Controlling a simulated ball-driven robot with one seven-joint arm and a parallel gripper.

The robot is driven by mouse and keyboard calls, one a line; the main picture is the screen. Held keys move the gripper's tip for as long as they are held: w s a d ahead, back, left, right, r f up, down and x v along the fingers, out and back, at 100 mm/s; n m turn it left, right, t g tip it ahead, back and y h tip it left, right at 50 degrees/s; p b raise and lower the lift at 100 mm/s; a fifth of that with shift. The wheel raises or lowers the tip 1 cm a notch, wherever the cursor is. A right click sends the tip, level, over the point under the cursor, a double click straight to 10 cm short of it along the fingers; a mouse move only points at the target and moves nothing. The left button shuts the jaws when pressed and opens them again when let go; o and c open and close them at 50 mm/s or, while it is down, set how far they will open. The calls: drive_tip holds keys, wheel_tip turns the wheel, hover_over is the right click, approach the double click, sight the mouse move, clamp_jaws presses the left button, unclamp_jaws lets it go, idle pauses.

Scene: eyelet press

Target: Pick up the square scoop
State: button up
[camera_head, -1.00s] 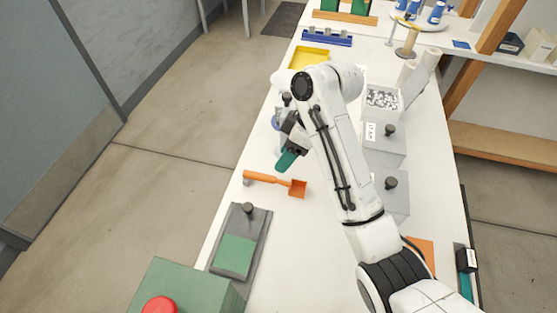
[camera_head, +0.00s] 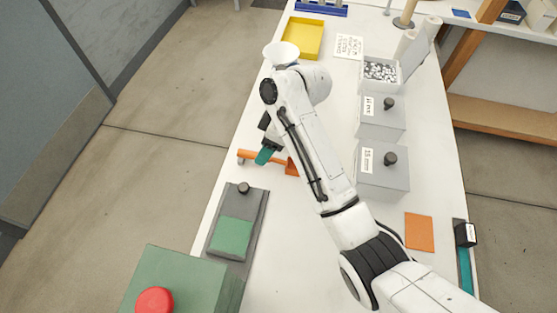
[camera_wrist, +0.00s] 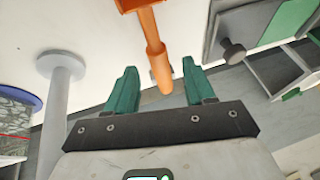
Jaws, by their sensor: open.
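The orange square scoop (camera_head: 291,167) lies on the white table, partly hidden behind my arm in the head view. In the wrist view the scoop's handle (camera_wrist: 151,38) points down toward my gripper (camera_wrist: 156,85). The handle's end shows between the two green fingertips, with a gap on each side. My gripper is open and empty. In the head view my gripper (camera_head: 265,156) is over the scoop's handle; I cannot tell how high above it.
A grey plate with a green pad and black knob (camera_head: 232,236) lies nearer, beside a green box with a red button (camera_head: 155,300). Grey lidded boxes (camera_head: 383,168) stand right. A white funnel-like bowl (camera_head: 281,54) and yellow tray (camera_head: 303,38) are farther back.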

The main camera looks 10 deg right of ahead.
drive_tip(key=shift+x, duration=1.1)
clamp_jaws()
